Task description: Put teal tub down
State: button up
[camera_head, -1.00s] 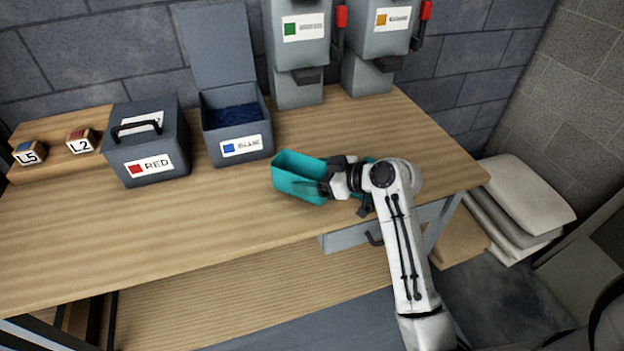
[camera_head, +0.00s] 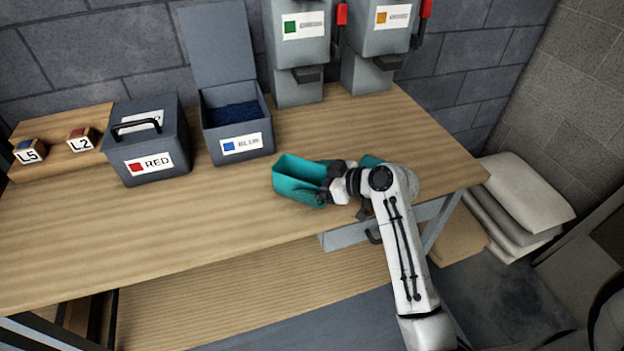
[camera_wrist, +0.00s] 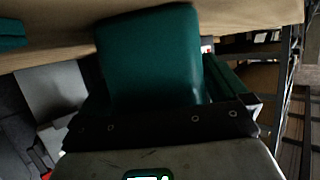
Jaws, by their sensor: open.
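The teal tub (camera_head: 296,182) is at the middle of the bench with its open top facing up. I cannot tell whether its base rests fully on the wood. My gripper (camera_head: 323,189) is open at the tub's right end, with its fingers close against that end. In the wrist view the tub's teal wall (camera_wrist: 150,55) fills the upper middle, in front of the dark gripper body. Whether the fingers touch it is hard to tell.
Another teal piece (camera_head: 371,161) shows behind my arm. A lidded RED box (camera_head: 150,160), an open BLUE box (camera_head: 240,145) and two grey dispensers (camera_head: 300,85) stand at the back. Labelled blocks sit on a wooden stand (camera_head: 55,145). The bench's front left (camera_head: 120,230) is clear.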

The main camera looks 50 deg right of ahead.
jog(key=shift+r, duration=0.2)
jog(key=b+v, duration=0.1)
jog(key=v, duration=1.1)
dwell(0.9)
